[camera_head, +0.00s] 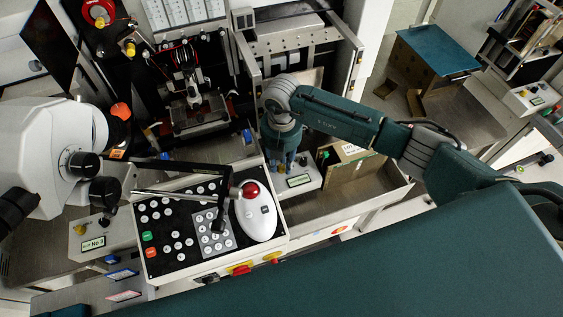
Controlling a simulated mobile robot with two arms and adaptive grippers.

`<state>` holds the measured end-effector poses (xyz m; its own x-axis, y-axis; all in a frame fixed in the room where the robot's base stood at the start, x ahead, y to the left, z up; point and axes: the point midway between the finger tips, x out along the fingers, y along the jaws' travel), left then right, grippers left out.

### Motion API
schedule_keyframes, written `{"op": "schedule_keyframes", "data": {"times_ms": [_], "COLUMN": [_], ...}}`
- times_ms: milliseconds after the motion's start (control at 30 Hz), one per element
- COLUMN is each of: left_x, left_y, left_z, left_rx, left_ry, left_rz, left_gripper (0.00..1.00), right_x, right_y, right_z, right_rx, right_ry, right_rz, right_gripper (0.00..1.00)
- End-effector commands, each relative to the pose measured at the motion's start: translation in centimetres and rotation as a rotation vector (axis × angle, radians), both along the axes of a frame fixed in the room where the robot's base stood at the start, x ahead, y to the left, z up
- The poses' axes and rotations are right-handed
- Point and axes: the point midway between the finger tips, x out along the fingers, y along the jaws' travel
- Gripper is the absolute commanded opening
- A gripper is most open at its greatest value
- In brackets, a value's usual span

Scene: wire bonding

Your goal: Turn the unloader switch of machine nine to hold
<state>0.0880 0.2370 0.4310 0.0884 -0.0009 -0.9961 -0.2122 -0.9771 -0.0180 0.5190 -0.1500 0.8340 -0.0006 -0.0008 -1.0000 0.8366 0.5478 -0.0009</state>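A white switch box with a small green-edged label (306,180) sits in the bay right of the keypad panel; its label is too small to read. My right gripper (285,160) comes in from the right and points down at this box. Its teal fingers are over the back left part of the box and hide any knob there. I cannot tell whether they touch a switch, or whether they are open or shut. Another white box with a label that seems to read No.3 (94,243) and small knobs is at the lower left. My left gripper is not in view.
A keypad panel (160,262) with a white trackball unit (257,217) is left of my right gripper. A white microscope (60,160) stands at the left. A cardboard box (350,168) is close under my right forearm. A similar switch box (530,98) is at the far right.

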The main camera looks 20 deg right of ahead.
Motion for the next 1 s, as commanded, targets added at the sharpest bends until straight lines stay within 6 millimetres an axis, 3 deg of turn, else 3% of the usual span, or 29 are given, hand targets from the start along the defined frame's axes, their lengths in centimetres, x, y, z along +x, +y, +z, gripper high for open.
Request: {"op": "schedule_keyframes", "data": {"times_ms": [533,700,1000], "left_x": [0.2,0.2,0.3], "left_y": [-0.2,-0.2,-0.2], "left_z": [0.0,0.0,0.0], "left_rx": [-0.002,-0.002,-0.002], "left_ry": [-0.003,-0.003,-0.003], "left_rz": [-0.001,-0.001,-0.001], "left_gripper": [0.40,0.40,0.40], "right_x": [0.2,0.1,0.1], "right_y": [0.0,0.0,0.0], "right_z": [10.2,11.5,11.7], "right_rx": [0.002,0.001,0.001], "right_ry": [-0.006,-0.004,-0.003], "right_rz": [0.000,0.000,-0.001], "right_gripper": [0.25,0.25,0.25]}}
